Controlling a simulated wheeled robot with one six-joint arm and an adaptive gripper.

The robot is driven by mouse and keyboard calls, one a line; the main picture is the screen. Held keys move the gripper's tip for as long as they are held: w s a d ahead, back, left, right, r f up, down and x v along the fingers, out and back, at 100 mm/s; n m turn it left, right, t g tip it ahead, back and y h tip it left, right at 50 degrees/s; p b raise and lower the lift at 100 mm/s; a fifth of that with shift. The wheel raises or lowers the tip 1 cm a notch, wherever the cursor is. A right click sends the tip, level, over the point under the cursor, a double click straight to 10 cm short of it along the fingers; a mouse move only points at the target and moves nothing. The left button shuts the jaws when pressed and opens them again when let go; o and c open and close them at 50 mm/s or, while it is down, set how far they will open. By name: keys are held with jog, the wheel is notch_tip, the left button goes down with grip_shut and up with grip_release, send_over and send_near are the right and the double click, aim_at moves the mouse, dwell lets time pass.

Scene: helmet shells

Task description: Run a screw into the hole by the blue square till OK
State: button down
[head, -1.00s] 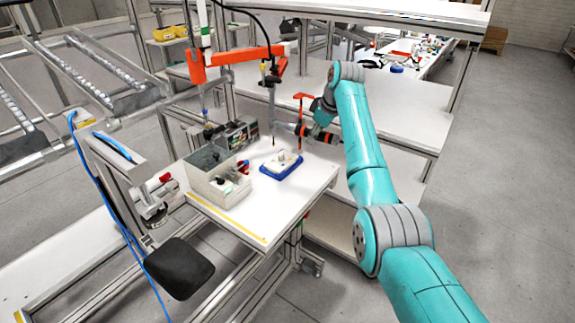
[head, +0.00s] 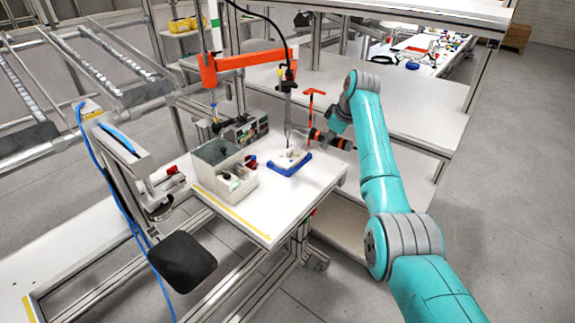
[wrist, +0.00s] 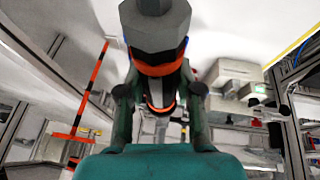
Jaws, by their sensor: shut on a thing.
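My gripper (head: 337,138) is shut on the orange-and-black handle of a screwdriver (head: 318,134) beside the bench. The handle shows between the fingers in the wrist view (wrist: 160,68). The shell sits on a blue fixture (head: 287,168) on the white bench (head: 271,208). I cannot tell whether the tip touches the shell. The hole, the blue square and any screw are too small to make out.
An orange support arm (head: 240,63) and a black cable hang above the driver. An orange post (head: 310,110) stands close behind it. A grey bin (head: 222,167) and a control box (head: 245,131) stand left of the fixture. The bench front is clear.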

jog(key=shift+f, duration=0.5)
jog(key=shift+a+f, duration=0.1)
jog(key=shift+f, duration=1.85)
jog(key=shift+s+f, duration=0.1)
jog(key=shift+f, duration=1.75)
dwell(1.7)
jog(key=shift+r, duration=0.1)
jog(key=shift+r, duration=3.1)
